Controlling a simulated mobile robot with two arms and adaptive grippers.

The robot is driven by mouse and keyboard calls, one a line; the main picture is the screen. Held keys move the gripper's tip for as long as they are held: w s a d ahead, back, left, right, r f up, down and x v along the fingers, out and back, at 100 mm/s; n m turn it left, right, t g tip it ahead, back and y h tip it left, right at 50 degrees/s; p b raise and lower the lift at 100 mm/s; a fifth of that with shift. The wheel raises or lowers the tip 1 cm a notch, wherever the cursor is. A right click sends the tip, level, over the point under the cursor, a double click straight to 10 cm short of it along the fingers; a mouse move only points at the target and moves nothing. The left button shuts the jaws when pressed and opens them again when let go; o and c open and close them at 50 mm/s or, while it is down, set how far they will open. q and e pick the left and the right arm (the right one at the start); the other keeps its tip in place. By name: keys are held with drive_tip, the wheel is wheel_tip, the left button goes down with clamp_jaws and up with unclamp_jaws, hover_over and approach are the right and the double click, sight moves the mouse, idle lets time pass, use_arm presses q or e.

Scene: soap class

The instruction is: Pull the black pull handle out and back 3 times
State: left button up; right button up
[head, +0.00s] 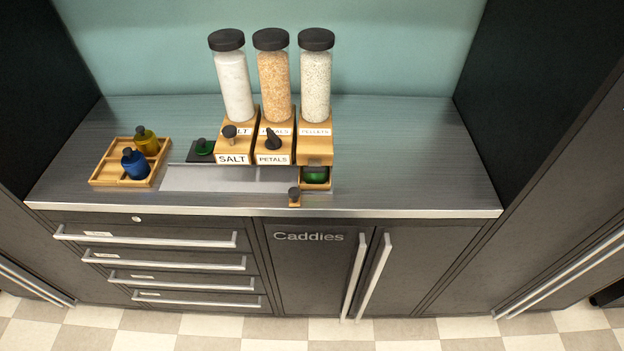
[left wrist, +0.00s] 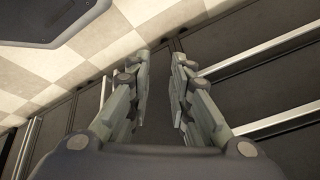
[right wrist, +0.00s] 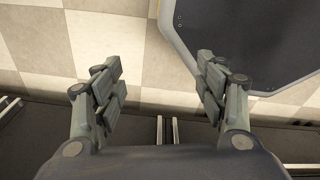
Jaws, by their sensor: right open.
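Three wooden dispensers stand on the counter. A black handle (head: 272,139) stands at the front of the petals dispenser (head: 275,159). A dark brown knob (head: 229,132) is on the salt dispenser (head: 233,159). Another dark knob (head: 294,192) tops a small wooden piece at the counter's front edge, below the pellets dispenser (head: 315,147). Neither gripper shows in the head view. My left gripper (left wrist: 162,54) is partly open and empty, with drawer bars beyond it. My right gripper (right wrist: 159,59) is open wide and empty above the tiled floor. Neither wrist view shows the handles.
A wooden tray (head: 97,180) with a blue bottle (head: 135,163) and a yellow bottle (head: 146,140) is at left. A green jar (head: 316,175) sits under the pellets dispenser. The counter's right side (head: 420,165) is clear. Drawers and cabinet doors below have protruding bars (head: 373,277).

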use_arm(q)
drive_tip(key=w+d+r+m+t+h+b, duration=0.1)
drive_tip(key=w+d+r+m+t, duration=0.15)
drive_tip(key=w, duration=0.25)
drive_tip(key=w+d+r+m+t+b, duration=0.1)
drive_tip(key=w+d+r, duration=0.1)
drive_tip(key=w+r, duration=0.3)
drive_tip(key=m+t+h+b, duration=0.6)
drive_tip(key=m+t+b, duration=0.3)
drive_tip(key=m, duration=0.4)
approach(313, 172)
drive_tip(key=shift+t, duration=0.55)
drive_tip(key=p+x, duration=0.1)
drive_tip(key=x, duration=0.1)
drive_tip(key=p+x, duration=0.1)
drive_tip(key=x, duration=0.2)
drive_tip(key=f+p+x, duration=0.1)
drive_tip(key=x, duration=0.2)
drive_tip(key=shift+w+d, duration=0.4)
drive_tip(key=shift+w, duration=0.2)
use_arm(e)
wheel_tip(313, 172, down, 9)
drive_tip(key=shift+s+a+r, duration=0.15)
drive_tip(key=shift+s+a, duration=0.1)
drive_tip(key=shift+a, duration=0.05)
use_arm(q)
clamp_jaws()
